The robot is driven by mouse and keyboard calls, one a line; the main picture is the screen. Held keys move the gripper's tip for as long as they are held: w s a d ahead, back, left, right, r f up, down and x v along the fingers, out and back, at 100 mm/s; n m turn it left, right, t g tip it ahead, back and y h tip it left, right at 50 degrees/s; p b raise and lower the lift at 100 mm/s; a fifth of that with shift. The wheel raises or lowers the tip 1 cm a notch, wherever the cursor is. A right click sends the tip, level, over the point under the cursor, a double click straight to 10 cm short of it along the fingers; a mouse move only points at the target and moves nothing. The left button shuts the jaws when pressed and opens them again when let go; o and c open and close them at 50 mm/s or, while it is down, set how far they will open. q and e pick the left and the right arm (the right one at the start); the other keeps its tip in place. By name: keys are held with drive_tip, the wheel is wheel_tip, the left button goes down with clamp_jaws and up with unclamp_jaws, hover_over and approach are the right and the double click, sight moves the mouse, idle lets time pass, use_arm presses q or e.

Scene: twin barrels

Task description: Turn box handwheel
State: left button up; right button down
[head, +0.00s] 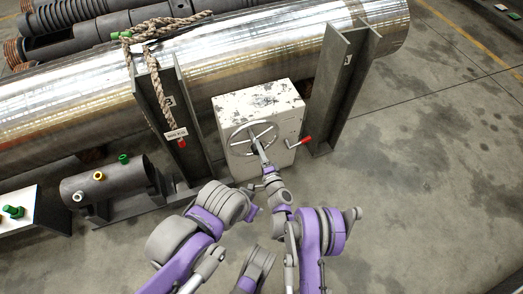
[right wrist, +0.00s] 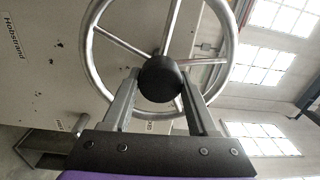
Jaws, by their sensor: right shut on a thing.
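The box (head: 232,108) is pale with worn dark patches and stands on the floor in front of a large metal pipe. Its spoked metal handwheel (head: 234,133) is on the side facing me. In the right wrist view the handwheel (right wrist: 228,50) fills the upper middle, with a round black hub (right wrist: 160,78) at its centre. My right gripper (head: 259,148) reaches to the wheel's middle. In the right wrist view its fingers (right wrist: 160,74) stand on either side of the hub and are shut on it. My left arm shows at lower middle, but I cannot make out its gripper.
A red-handled crank (head: 305,140) sticks out at the box's right side. Steel posts (head: 341,85) stand left and right of the box, the left one (head: 182,120) with a rope (head: 154,85) over it. A small pipe piece (head: 105,184) lies at left.

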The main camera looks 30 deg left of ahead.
drive_tip(key=shift+m, duration=2.2)
drive_tip(key=shift+c, duration=0.9)
unclamp_jaws()
drive_tip(key=v, duration=0.7)
drive_tip(key=shift+s+p, duration=0.2)
drive_tip(key=shift+p, duration=0.25)
drive_tip(key=shift+d, duration=0.15)
